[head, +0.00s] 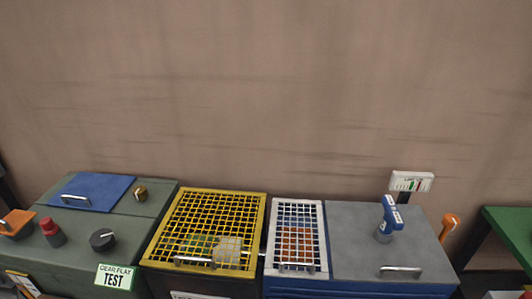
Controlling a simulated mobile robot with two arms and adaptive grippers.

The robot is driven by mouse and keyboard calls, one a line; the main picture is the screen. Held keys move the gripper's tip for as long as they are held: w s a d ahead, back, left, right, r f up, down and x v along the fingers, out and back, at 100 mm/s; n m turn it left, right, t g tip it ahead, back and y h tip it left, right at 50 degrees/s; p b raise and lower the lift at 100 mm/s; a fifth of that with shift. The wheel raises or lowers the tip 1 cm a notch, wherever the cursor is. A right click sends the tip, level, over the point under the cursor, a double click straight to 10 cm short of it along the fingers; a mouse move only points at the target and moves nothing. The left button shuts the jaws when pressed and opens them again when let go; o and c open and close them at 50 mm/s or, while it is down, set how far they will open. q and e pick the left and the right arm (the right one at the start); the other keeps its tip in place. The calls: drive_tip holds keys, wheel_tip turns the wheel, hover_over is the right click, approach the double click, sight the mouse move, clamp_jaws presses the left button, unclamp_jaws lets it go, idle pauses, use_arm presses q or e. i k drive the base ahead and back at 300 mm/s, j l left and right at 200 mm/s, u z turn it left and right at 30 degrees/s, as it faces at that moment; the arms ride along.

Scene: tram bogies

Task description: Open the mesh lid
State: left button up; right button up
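Two mesh lids are in the head view, and both lie closed. A yellow mesh lid (265,215) covers the box in the middle, with a handle (195,262) at its front edge. Green and pale items show through its grid. A narrower white mesh lid (322,240) lies just right of it, with a handle (297,267) at its front. Orange and blue things show through that grid. Neither of my grippers is in view.
Left is a green-grey cabinet with a blue lid (90,190), a red knob (52,232), a black knob (103,240) and a TEST sign (115,276). Right of the white lid is a grey lid (350,225) bearing a blue tool (389,215). A wall stands behind.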

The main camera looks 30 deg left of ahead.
sight(212, 270)
drive_tip(key=u, duration=1.3)
